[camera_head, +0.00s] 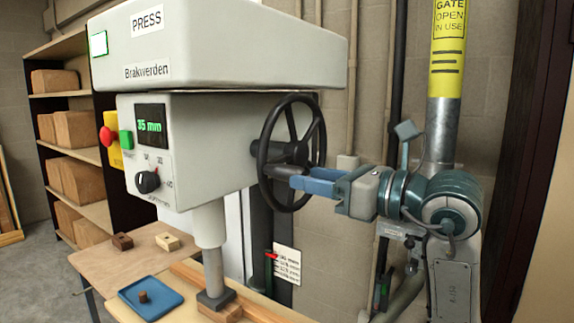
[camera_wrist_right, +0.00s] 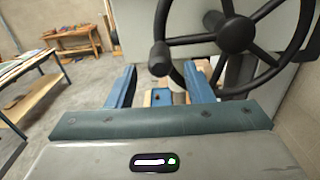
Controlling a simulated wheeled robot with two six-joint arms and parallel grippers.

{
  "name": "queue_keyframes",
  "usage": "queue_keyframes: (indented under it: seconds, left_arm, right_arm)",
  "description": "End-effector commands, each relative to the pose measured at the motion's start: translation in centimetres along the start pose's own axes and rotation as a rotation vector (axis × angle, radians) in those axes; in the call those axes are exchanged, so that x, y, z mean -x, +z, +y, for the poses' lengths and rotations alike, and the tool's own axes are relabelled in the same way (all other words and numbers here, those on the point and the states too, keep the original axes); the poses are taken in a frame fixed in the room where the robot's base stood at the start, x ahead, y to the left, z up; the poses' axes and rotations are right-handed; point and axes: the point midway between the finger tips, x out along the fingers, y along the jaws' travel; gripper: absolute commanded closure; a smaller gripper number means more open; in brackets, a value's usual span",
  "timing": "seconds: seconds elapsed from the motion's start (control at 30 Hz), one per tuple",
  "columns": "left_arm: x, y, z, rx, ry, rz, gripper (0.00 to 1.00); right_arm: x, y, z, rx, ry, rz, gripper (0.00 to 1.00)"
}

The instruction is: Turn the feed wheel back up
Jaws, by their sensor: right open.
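The black spoked feed wheel (camera_head: 317,128) is on the right side of the grey press (camera_head: 225,55), whose display (camera_head: 151,125) reads 35 mm. My right gripper (camera_head: 297,178) is at the wheel's lower part, coming from the right, with its blue fingers apart. In the right wrist view the open fingers (camera_wrist_right: 158,88) point toward the wheel (camera_wrist_right: 236,36). The wheel's handle knob (camera_wrist_right: 160,57) shows above the gap between them; I cannot tell whether they touch it. The press ram (camera_head: 211,245) is down, its foot on a wooden block (camera_head: 220,311). My left gripper is not in view.
A blue tray (camera_head: 160,308) with a small brown piece and two small blocks lie on the bench (camera_head: 120,262). A yellow-sleeved post (camera_head: 447,60) stands at the right. Shelves (camera_head: 85,93) with brown blocks stand at the left. The wall is behind the wheel.

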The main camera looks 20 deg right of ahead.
Motion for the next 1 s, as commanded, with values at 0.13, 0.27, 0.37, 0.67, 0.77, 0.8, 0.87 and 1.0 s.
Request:
queue_keyframes:
  seconds: [0.13,0.27,0.37,0.67,0.77,0.8,0.87,1.0]
  left_arm:
    - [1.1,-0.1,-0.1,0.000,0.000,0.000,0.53]
    - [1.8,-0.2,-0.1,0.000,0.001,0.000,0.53]
    - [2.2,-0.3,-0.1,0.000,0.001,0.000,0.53]
    - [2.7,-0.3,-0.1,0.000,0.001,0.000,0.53]
    - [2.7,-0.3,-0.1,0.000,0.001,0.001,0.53]
    - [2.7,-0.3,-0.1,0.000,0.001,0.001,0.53]
    - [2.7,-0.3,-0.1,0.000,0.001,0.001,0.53]
    - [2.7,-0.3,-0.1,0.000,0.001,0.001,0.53]
  right_arm:
    - [-1.8,0.3,0.1,-0.004,0.004,-0.001,0.53]
    - [-3.2,0.2,0.1,-0.005,0.004,0.000,0.53]
    - [-4.3,0.2,0.1,-0.004,0.003,-0.001,0.53]
    - [-5.8,0.0,0.1,0.000,0.001,0.001,0.53]
    - [-5.8,0.0,0.0,0.001,0.000,0.001,0.53]
    - [-5.8,-0.1,0.0,0.001,0.000,0.001,0.53]
    - [-5.8,-0.1,0.0,0.001,0.000,0.001,0.53]
    - [-5.8,0.0,0.0,0.000,0.000,0.000,0.67]
